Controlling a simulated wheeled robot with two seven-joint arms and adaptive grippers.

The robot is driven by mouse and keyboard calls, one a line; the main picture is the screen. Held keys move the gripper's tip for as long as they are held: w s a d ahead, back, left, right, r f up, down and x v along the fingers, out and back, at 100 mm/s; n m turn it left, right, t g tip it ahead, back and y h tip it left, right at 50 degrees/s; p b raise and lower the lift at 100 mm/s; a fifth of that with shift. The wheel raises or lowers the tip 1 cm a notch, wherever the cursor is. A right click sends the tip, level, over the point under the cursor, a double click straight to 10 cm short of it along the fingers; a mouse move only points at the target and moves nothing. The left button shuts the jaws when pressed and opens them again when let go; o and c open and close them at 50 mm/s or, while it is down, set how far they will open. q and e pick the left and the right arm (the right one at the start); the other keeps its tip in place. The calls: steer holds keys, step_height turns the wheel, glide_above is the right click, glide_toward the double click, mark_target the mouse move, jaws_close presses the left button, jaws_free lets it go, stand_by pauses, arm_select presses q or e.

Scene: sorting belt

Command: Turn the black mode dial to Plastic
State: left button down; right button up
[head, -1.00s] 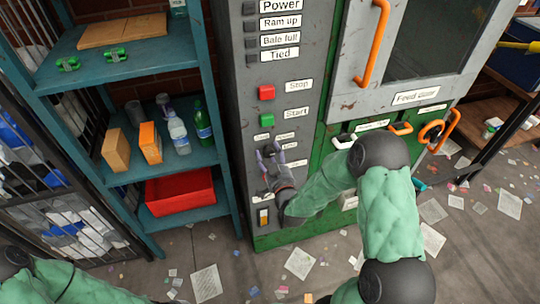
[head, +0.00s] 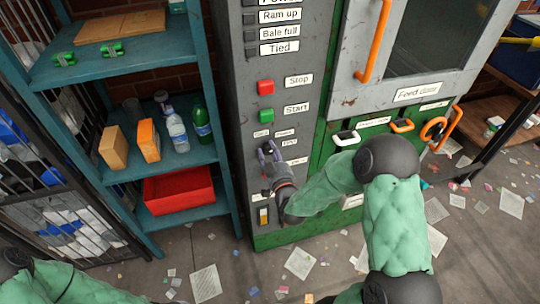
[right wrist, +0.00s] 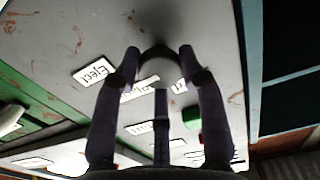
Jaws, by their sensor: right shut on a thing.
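The mode dial (right wrist: 155,70) shows in the right wrist view as a round knob with a dark rim and a paler face. It stands out from the grey machine panel (head: 240,110). My right gripper (head: 268,151) is at the dial on the lower panel, its fingers around the knob and shut on it. In the head view the fingers mostly hide the dial, so its pointing direction cannot be told. Small white labels (head: 285,143) surround it, too small to read surely. My left gripper is out of view; only my left arm shows at lower left.
A red Stop button (head: 265,87) and green Start button (head: 266,116) sit above the dial. A yellow-lit switch (head: 263,215) is below it. A blue shelf (head: 150,57) with bottles, boxes and a red bin (head: 180,190) stands to the left. Papers litter the floor.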

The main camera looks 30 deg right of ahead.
steer(key=n+b, duration=0.2)
steer(key=n, duration=0.1)
steer(key=shift+w+r+n, duration=0.15)
steer(key=shift+r+n, duration=0.15)
steer(key=shift+r, duration=0.05)
steer(key=shift+r+n+b, duration=0.15)
steer(key=shift+n+b, duration=0.7)
steer(key=shift+n, duration=0.85)
steer(key=o, duration=1.1)
steer(key=shift+w+a, duration=0.1)
steer(key=shift+c, duration=0.2)
steer(key=shift+o, duration=0.3)
steer(key=shift+a, duration=0.15)
steer(key=shift+f, duration=0.25)
